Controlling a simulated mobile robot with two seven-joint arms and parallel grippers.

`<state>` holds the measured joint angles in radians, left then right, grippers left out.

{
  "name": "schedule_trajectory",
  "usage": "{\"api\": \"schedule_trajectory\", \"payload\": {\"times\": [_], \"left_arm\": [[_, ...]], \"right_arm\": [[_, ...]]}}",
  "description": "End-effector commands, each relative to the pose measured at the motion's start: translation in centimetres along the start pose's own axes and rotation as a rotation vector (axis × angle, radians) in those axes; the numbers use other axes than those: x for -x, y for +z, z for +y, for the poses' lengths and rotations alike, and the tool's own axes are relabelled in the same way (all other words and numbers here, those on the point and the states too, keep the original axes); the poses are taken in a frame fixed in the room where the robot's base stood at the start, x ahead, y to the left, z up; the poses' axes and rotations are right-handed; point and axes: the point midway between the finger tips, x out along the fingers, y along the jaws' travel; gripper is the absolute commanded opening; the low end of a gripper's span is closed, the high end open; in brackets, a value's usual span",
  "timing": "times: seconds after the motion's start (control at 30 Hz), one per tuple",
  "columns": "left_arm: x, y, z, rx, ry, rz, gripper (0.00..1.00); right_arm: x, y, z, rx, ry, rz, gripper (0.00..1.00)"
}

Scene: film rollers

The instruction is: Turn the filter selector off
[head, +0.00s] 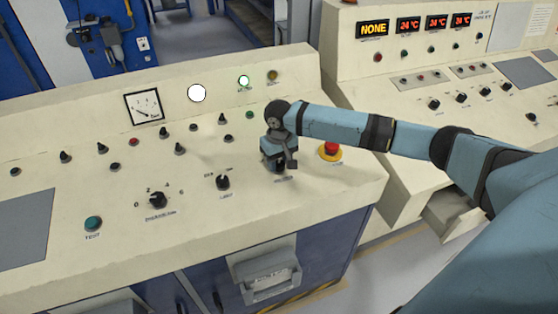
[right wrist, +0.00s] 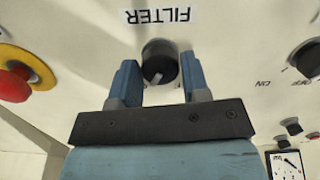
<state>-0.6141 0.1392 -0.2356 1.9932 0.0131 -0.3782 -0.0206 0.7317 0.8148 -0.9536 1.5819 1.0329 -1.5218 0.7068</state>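The filter selector is a round black knob on the sloped cream panel; it shows in the right wrist view (right wrist: 160,62) beneath an upside-down FILTER label (right wrist: 158,16). In the head view it is mostly hidden under my right gripper (head: 280,165), near the panel's right front. In the right wrist view the two blue fingers of the right gripper (right wrist: 160,75) stand on either side of the knob, with hardly any gap showing. A pale pointer mark on the knob points toward the lower left there. My left gripper is in neither view.
A red emergency button on a yellow base (head: 331,151) stands just right of the gripper. A black light knob (head: 223,182) lies to the left, and small toggles lie behind it. A second console (head: 440,80) stands at the right.

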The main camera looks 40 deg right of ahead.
Motion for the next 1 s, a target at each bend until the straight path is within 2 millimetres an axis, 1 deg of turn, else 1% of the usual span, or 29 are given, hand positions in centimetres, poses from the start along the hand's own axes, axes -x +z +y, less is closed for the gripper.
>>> {"api": "schedule_trajectory", "payload": {"times": [0.03, 0.1, 0.27, 0.47, 0.67, 1.0], "left_arm": [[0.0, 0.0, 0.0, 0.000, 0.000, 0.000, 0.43], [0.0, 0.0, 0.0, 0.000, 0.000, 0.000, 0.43], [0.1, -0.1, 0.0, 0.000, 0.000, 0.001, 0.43], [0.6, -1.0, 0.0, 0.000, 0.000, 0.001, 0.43], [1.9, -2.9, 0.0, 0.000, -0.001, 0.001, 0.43], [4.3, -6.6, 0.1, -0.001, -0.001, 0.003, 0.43]], "right_arm": [[0.0, 0.0, 0.0, 0.000, 0.000, 0.000, 0.31], [0.0, 0.0, 0.0, 0.000, 0.000, 0.000, 0.16], [0.1, 0.0, 0.0, 0.003, 0.000, 0.000, 0.16], [0.3, 0.0, -0.1, 0.045, 0.003, -0.003, 0.16], [0.6, 0.0, -0.1, 0.158, 0.014, -0.005, 0.16], [0.6, 0.1, -0.2, 0.467, 0.044, -0.008, 0.16]]}}
